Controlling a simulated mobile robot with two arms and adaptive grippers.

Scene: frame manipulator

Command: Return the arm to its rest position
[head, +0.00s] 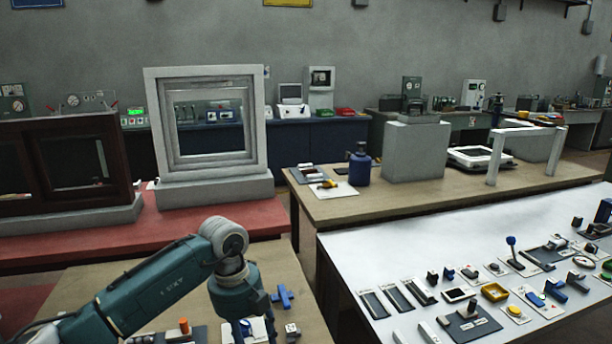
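My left arm (150,285) comes in from the lower left in the head view, bends at a grey joint, and points down. Its gripper (243,328) is at the bottom edge, over the near wooden table (285,262). The fingertips are cut off or too dark to tell whether they are open or shut. I see nothing clearly held. My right arm and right gripper do not show.
Near the gripper lie a blue cross-shaped piece (283,296), a small grey block (292,330) and an orange knob (184,326). A white table (400,250) with several switches and sliders stands right. Behind are a grey window frame (160,130) and a blue bottle (359,168).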

